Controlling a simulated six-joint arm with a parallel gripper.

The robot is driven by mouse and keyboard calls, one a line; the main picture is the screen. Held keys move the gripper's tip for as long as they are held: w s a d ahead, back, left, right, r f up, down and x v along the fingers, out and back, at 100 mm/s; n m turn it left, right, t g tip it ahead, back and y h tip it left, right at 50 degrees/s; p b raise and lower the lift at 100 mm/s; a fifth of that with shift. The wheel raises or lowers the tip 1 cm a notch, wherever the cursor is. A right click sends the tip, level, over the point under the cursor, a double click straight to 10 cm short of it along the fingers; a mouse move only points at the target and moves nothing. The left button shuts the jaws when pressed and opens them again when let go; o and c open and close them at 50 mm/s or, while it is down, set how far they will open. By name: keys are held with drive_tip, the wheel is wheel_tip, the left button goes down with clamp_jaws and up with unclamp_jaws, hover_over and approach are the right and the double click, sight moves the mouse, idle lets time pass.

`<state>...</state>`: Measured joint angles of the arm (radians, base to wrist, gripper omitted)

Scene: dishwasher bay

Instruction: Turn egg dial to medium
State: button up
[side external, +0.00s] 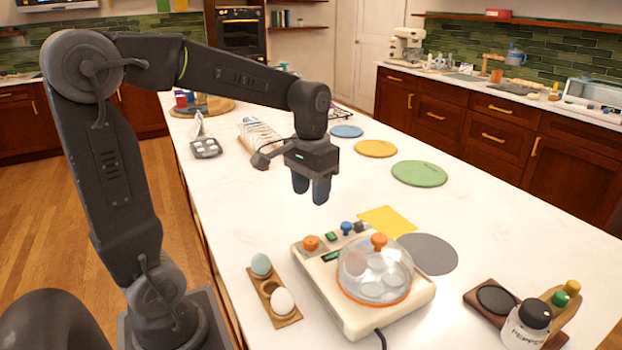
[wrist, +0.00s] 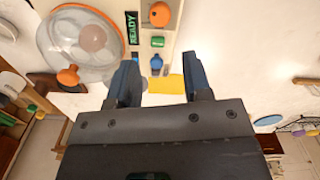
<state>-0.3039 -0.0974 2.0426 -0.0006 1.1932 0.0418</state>
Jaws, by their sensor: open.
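The cream egg cooker (side external: 345,310) stands on the white counter with a clear lid (side external: 375,268) on it. Along its control strip are an orange dial (side external: 310,243), a green button (side external: 330,236) and a blue knob (side external: 346,228). The wrist view also shows the orange dial (wrist: 159,14), green button (wrist: 157,42), blue knob (wrist: 156,62) and a display reading READY (wrist: 132,28). The dial's setting is too small to read. My gripper (side external: 311,190) is open and empty, pointing down, above and apart from the cooker.
An egg holder (side external: 268,291) with two eggs sits left of the cooker. The lid's orange knob (side external: 379,241) sticks up. A yellow sheet (side external: 387,221) and grey disc (side external: 428,253) lie behind it. A pepper shaker (side external: 527,325) stands at the right. Counter under my gripper is clear.

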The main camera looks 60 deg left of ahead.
wheel_tip(320, 180, up, 2)
drive_tip(key=shift+r, duration=0.15)
idle(0.3)
drive_tip(key=s+d+m+t, duration=0.3)
drive_tip(key=s+d+t, duration=0.2)
drive_tip(key=s+d, duration=0.4)
drive_tip(key=shift+s+d+f+t, duration=0.2)
drive_tip(key=shift+s+f+t, duration=0.1)
drive_tip(key=shift+s+f, duration=0.25)
drive_tip(key=shift+r, duration=0.1)
idle(0.5)
